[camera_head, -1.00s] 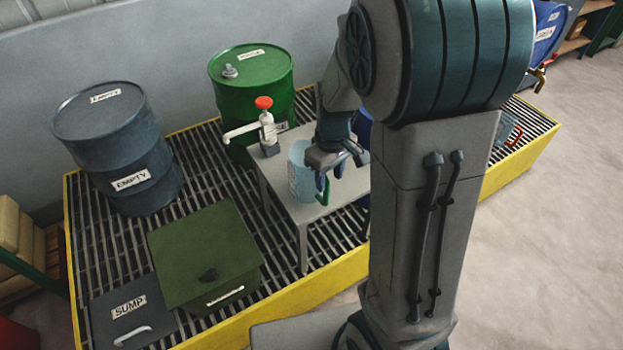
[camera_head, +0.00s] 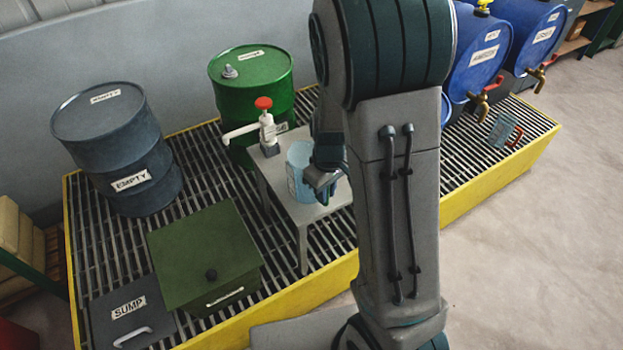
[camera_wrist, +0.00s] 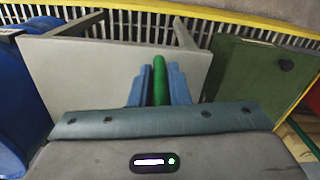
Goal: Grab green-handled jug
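The green-handled jug (camera_head: 299,172) is a pale blue, see-through vessel standing on the small grey table (camera_head: 312,213). My gripper (camera_head: 324,183) is at the jug's right side, and my arm covers part of that area in the head view. In the wrist view, the green handle (camera_wrist: 160,78) stands between the two blue fingers of my gripper (camera_wrist: 160,85). The fingers lie close along both sides of the handle and appear shut on it. The jug's body cannot be made out in the wrist view.
A white pump with a red knob (camera_head: 267,128) stands on the table's back left, its spout pointing left. A green drum (camera_head: 250,90) is behind. A green box (camera_head: 204,258) stands to the left. Blue drums with taps (camera_head: 475,60) and a red-handled jug (camera_head: 503,130) are at right.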

